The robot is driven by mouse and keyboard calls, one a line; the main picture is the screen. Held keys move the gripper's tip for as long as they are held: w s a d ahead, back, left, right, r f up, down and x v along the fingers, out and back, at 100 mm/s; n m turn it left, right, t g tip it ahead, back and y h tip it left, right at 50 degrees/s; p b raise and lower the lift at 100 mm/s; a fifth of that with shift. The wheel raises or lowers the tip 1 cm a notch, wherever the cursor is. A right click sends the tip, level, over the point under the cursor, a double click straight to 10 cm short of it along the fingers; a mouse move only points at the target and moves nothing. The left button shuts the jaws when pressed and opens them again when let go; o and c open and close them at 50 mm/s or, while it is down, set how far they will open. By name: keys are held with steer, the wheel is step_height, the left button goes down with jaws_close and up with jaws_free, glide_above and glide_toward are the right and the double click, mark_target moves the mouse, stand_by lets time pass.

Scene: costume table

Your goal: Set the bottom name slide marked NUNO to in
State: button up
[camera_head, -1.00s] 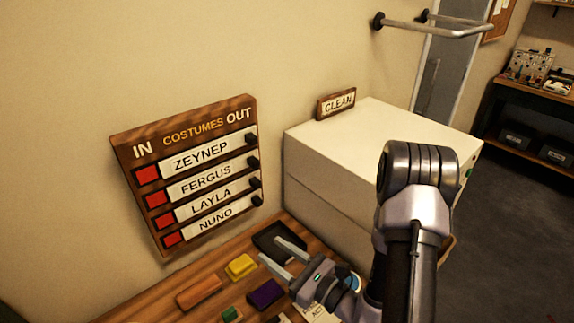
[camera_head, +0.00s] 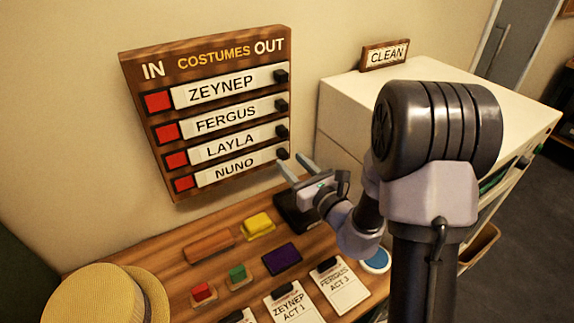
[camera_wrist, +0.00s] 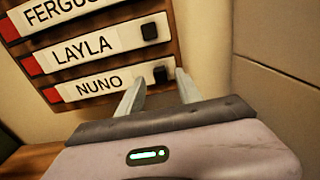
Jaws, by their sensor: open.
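The wooden costumes board (camera_head: 215,50) hangs on the wall with IN at the left and OUT at the right. The bottom NUNO slide (camera_head: 235,168) is white, with a black knob (camera_head: 282,154) at its right end and a red square showing at its left. In the wrist view the NUNO slide (camera_wrist: 100,86) and its knob (camera_wrist: 160,75) are close ahead. My gripper (camera_head: 295,166) is open and empty. Its fingertips are just below and right of the knob, one on the knob's side and one farther right. Whether they touch it I cannot tell.
The ZEYNEP, FERGUS and LAYLA slides sit above, knobs at right. A white cabinet (camera_head: 345,115) stands to the right. The wooden table (camera_head: 190,262) below holds coloured blocks, a dark tray (camera_head: 292,212), tags and a straw hat (camera_head: 95,295).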

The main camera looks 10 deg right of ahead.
mark_target(285, 156)
steer(key=shift+x, duration=1.6)
jaws_close()
